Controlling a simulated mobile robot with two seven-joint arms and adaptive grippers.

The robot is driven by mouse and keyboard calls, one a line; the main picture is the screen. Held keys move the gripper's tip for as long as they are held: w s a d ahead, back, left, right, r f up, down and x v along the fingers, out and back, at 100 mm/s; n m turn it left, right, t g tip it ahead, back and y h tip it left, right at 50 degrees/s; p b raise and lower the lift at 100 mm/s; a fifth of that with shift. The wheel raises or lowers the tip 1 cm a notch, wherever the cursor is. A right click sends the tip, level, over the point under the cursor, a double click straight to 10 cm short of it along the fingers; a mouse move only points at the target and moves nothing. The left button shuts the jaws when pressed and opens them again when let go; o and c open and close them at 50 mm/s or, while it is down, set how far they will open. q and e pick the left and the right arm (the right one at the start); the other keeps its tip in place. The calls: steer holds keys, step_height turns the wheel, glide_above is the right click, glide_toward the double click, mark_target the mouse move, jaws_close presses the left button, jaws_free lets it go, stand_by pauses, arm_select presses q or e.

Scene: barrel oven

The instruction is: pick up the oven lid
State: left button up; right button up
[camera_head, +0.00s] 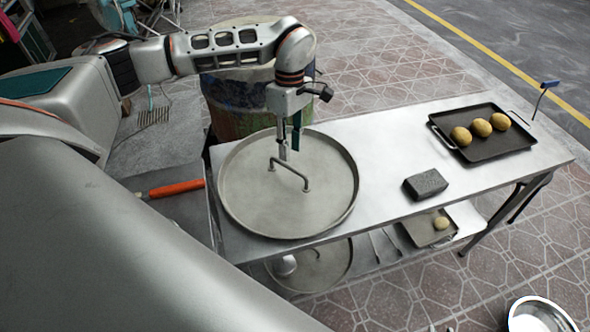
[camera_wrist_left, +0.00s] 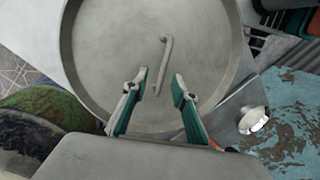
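The oven lid (camera_head: 250,205) is a large round grey metal disc with a raised rim and a bar handle (camera_head: 290,174) across its middle. It lies flat on the left part of the metal table. My left gripper (camera_head: 289,150) points down over the far side of the lid, close to the handle. In the left wrist view the lid (camera_wrist_left: 100,60) fills the upper middle, and its handle (camera_wrist_left: 163,62) appears ahead of and between the fingertips of my open left gripper (camera_wrist_left: 157,88). Nothing is between the fingers. My right gripper is not in view.
A black tray (camera_head: 490,148) with round dough-like balls is at the table's right end. A dark grey block (camera_head: 426,184) lies right of the lid. A painted barrel (camera_head: 235,100) stands behind the table. An orange-handled tool (camera_head: 176,188) lies to the left. A lower shelf holds another tray (camera_head: 420,236).

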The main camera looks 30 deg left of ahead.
mark_target(289, 167)
arm_select(q)
steer(key=shift+s+d+f, duration=0.1)
steer(key=shift+s+f, duration=0.4)
steer(key=shift+f, duration=0.25)
steer(key=shift+s+d+f+p, duration=0.1)
steer(key=shift+s+f+p, duration=0.05)
steer(key=shift+f, duration=1.15)
steer(key=shift+s+f+p, duration=0.15)
steer(key=shift+f, duration=1.15)
steer(key=shift+r, duration=0.1)
jaws_close()
